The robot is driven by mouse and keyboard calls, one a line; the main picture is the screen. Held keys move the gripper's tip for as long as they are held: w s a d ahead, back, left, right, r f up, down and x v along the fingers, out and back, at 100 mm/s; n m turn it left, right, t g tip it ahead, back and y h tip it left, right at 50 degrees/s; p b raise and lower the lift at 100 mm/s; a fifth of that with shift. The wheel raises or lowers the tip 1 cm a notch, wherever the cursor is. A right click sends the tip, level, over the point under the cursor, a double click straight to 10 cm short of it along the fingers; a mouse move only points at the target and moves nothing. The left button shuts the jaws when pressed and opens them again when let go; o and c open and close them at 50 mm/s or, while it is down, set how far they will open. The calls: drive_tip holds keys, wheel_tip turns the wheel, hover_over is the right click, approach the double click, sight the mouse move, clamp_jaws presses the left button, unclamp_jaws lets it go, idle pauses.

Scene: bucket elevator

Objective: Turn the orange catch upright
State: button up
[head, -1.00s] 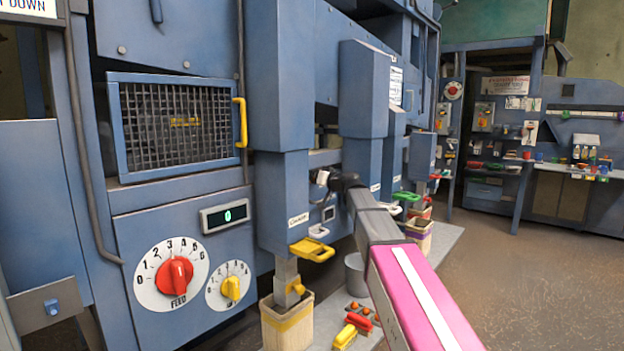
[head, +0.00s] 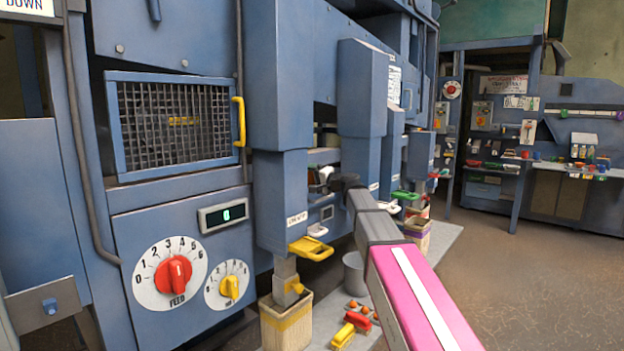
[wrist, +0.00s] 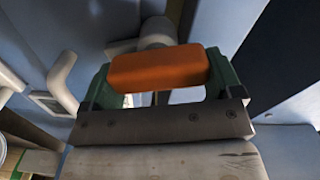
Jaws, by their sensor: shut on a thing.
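The orange catch (wrist: 158,68) shows in the wrist view as a short rounded bar lying across the picture, tilted slightly. My gripper (wrist: 163,77) has its two green-sided fingers at the bar's two ends and is shut on it. Behind the bar is a pale round post (wrist: 158,32), partly hidden. In the head view my gripper (head: 346,183) is a dark shape against the machine front, at the end of my grey and pink arm. It hides most of the catch there, so I cannot tell its angle from that side.
A yellow handle (head: 311,248) and a white handle (head: 317,230) stick out below and left of my gripper. A bin (head: 286,325), a grey bucket (head: 354,272) and a red and yellow object (head: 350,330) stand below. The floor to the right is clear.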

drive_tip(key=shift+f+m, duration=0.15)
drive_tip(key=shift+m, duration=1.45)
drive_tip(key=o, duration=0.7)
drive_tip(key=shift+d, duration=0.1)
drive_tip(key=shift+o, duration=0.2)
drive_tip(key=v, duration=1)
drive_tip(key=shift+s+d, duration=0.25)
drive_tip(key=shift+d, duration=0.05)
drive_tip(key=s+d+f+n+g+h, duration=0.15)
drive_tip(key=s+f, duration=0.25)
drive_tip(key=f, duration=0.6)
drive_tip(key=s+d+f+n+g+h, duration=0.1)
drive_tip(key=s+f+g+h, duration=0.15)
drive_tip(key=f, duration=0.65)
drive_tip(key=s+d+f+n+g+h, duration=0.1)
drive_tip(key=s+f+h, duration=0.25)
drive_tip(key=f, duration=0.65)
drive_tip(key=s+d+f+n+g+h, duration=0.2)
drive_tip(key=s+d+f, duration=0.3)
drive_tip(key=s+f, duration=0.4)
drive_tip(key=s+d+f+n+g+h, duration=0.2)
drive_tip(key=s+d+f+g+h, duration=0.2)
drive_tip(key=s+f, duration=0.5)
drive_tip(key=shift+s+d+f+h, duration=0.2)
drive_tip(key=shift+s+d+h, duration=0.15)
drive_tip(key=shift+d, duration=0.7)
